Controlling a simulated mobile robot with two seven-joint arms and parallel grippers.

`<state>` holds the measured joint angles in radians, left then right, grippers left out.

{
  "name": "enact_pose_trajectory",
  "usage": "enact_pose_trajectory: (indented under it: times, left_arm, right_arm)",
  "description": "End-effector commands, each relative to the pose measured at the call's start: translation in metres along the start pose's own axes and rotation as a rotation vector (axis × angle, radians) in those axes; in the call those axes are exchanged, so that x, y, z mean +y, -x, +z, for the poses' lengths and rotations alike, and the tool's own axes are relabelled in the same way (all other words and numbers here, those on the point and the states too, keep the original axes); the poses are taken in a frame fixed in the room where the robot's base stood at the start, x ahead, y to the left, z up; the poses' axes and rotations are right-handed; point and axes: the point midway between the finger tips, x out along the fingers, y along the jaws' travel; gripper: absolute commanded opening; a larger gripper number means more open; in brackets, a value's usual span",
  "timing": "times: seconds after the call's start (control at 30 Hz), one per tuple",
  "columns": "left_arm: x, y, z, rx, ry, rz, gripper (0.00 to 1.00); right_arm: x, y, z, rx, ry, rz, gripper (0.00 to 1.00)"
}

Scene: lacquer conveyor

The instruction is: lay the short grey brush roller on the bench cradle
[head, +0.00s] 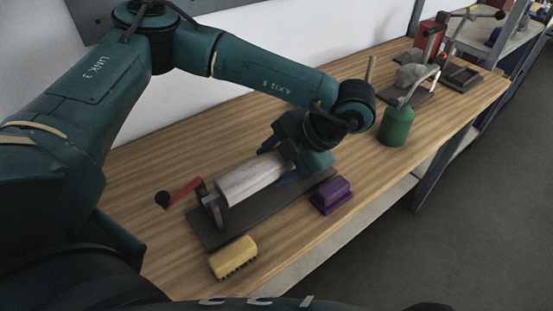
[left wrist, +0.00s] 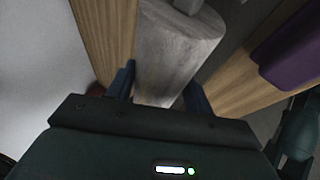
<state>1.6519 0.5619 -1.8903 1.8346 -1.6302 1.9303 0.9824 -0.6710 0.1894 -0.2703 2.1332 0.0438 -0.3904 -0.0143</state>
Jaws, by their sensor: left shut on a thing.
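The short grey brush roller (head: 248,182) lies lengthwise over a dark cradle base (head: 213,236) on the wooden bench. Its near end is close to the cradle's dark upright (head: 213,208), which carries a red crank handle (head: 184,191) with a black knob. My left gripper (head: 279,163) is shut on the roller towards its far end, with one blue finger on each side. The left wrist view shows the roller (left wrist: 175,48) between the two fingers. I cannot tell whether the roller rests on its supports; the far end is hidden by my gripper. My right gripper is not in view.
A purple block (head: 331,196) and a yellow brush (head: 233,258) sit close along the cradle's front side. A green bottle (head: 396,127) stands farther right. Another dark stand and a tray (head: 461,78) are at the bench's far end. Bare wood lies left of the cradle.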

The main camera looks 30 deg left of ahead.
Motion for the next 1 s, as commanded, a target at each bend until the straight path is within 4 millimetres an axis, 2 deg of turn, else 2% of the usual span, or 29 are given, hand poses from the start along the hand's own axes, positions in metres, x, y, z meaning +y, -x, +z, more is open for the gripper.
enact_pose_trajectory:
  times: [0.73,0.77,1.0]
  left_arm:
    - [-0.0018,-0.0002,-0.0002,-0.001,0.002,-0.004,0.21]
    - [-0.0018,-0.0002,-0.0002,-0.001,0.002,-0.004,0.53]
    - [-0.0015,-0.0001,-0.0002,-0.001,0.001,-0.002,0.73]
  right_arm:
    - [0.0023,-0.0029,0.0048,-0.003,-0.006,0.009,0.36]
    - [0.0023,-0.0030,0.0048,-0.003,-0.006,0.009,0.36]
    - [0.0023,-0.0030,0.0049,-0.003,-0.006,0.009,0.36]
